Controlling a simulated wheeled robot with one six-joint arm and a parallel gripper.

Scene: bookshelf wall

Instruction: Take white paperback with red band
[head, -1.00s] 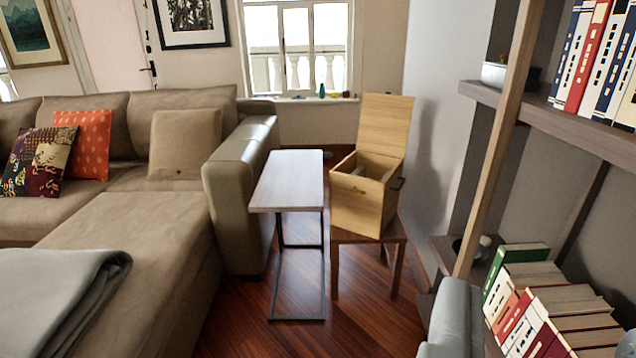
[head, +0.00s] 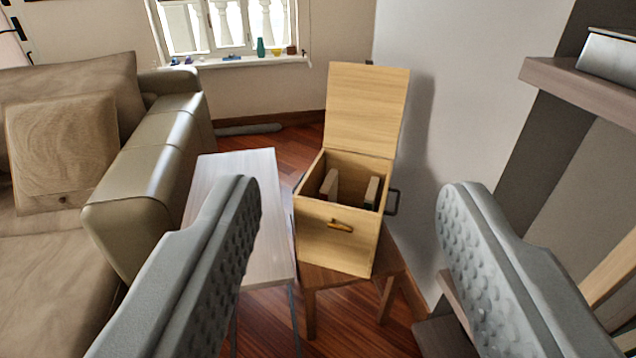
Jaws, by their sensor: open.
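No white paperback with a red band shows in the head view now. My gripper (head: 350,200) is open, with its two grey padded fingers wide apart at the left and right of the picture and nothing between them. Beyond the fingers, a wooden box (head: 337,238) with its lid (head: 367,108) raised stands on a small brown wooden table (head: 322,277). Two upright wooden pieces (head: 371,192) show inside the box. The bottom of the box is partly hidden.
A pale narrow side table (head: 240,255) stands left of the box, beside the beige sofa (head: 150,165). At right, a shelf (head: 575,88) holds a metal container (head: 612,62). A window sill (head: 235,62) with small items is behind. Some wood floor (head: 270,140) is clear.

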